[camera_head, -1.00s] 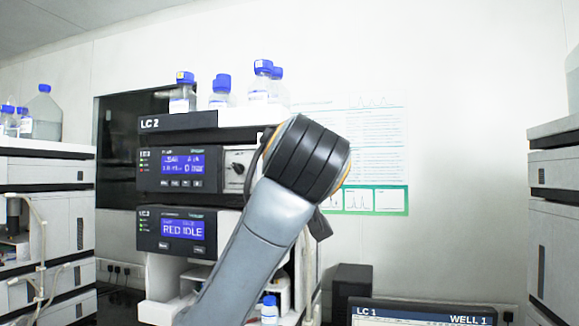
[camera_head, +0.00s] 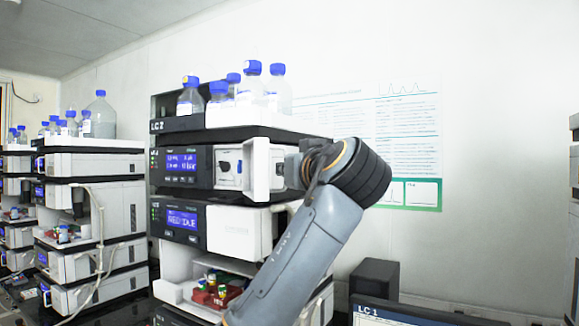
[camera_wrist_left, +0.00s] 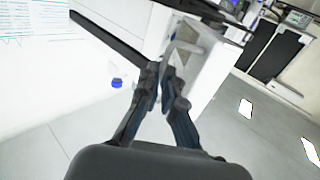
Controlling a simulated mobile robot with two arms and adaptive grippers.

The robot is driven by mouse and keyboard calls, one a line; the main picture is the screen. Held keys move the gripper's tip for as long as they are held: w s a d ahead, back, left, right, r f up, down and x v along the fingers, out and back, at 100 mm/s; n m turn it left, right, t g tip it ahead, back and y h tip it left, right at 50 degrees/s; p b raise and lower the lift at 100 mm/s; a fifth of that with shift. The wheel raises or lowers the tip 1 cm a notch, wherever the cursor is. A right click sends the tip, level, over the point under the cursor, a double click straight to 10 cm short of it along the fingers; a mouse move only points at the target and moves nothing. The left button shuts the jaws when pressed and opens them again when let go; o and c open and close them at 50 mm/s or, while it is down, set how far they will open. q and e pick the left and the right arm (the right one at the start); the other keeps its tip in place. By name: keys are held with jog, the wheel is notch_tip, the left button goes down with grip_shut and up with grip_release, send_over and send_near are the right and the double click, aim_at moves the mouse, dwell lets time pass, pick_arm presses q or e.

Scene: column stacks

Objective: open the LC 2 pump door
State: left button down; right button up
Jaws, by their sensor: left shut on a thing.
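The LC 2 stack shows its name on the top black band (camera_head: 178,125) in the head view. Its pump module has a blue display (camera_head: 181,161), with the white pump face and black knob (camera_head: 228,167) exposed beside it. The white pump door (camera_head: 261,170) stands swung out from the front, right of the knob. My left arm comes up from the bottom and its wrist is at the door's right side, hiding part of it. In the left wrist view my left gripper (camera_wrist_left: 168,72) is shut on the door's white edge or handle. My right gripper is not in view.
Blue-capped bottles (camera_head: 250,83) stand on the white top tray (camera_head: 255,120). Another stack (camera_head: 95,170) is at left; a monitor (camera_head: 400,312) is at lower right.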

pick_arm(q)
jog(key=shift+a+r, duration=0.1)
jog(key=shift+a, duration=0.1)
jog(key=c, duration=1.5)
grip_release()
jog(key=shift+a, duration=0.1)
jog(key=v, duration=1.2)
